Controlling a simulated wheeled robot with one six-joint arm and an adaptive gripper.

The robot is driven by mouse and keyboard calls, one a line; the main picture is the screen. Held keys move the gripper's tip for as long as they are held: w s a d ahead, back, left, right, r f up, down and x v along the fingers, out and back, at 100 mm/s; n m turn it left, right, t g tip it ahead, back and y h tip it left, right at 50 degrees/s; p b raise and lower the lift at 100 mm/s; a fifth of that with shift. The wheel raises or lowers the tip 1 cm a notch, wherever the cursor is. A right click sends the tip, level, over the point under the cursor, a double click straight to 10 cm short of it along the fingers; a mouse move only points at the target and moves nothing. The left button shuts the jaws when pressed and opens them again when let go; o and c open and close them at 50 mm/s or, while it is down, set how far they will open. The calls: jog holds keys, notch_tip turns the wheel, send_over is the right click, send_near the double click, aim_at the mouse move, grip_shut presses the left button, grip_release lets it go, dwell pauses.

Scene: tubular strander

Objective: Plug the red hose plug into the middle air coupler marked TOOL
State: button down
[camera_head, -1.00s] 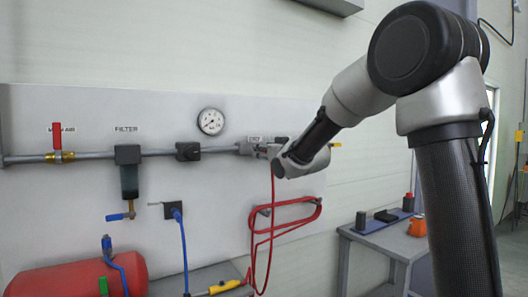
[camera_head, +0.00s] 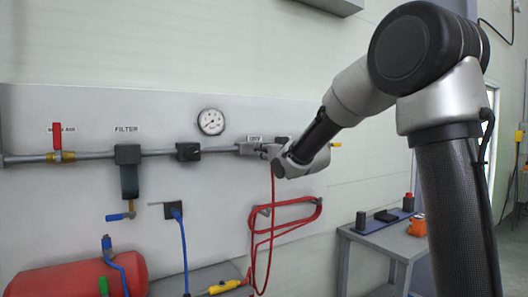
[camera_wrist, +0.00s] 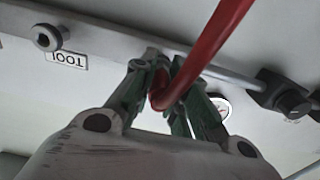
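My gripper (camera_wrist: 168,85) has green fingers closed around the red hose plug (camera_wrist: 160,97), with the red hose (camera_wrist: 215,40) running up from it in the upside-down wrist view. The fingers hide most of the plug's tip. A coupler with a round dark mouth (camera_wrist: 46,37), beside the TOOL label (camera_wrist: 66,60), is on the panel left of my gripper and apart from it. A grey fitting (camera_wrist: 151,54) shows behind the fingers; I cannot tell whether the plug touches it. In the head view my wrist hides the plug and the TOOL coupler.
The pipe carries a DRY label (camera_head: 254,139), a black block (camera_head: 188,151), a filter (camera_head: 129,179) and a red-handled valve (camera_head: 57,137). A gauge (camera_head: 211,121) sits above. The red hose hangs in loops on the panel (camera_head: 285,220). A table (camera_head: 385,240) stands right.

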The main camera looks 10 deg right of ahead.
jog(key=v, duration=0.6)
dwell(1.2)
dwell(0.4)
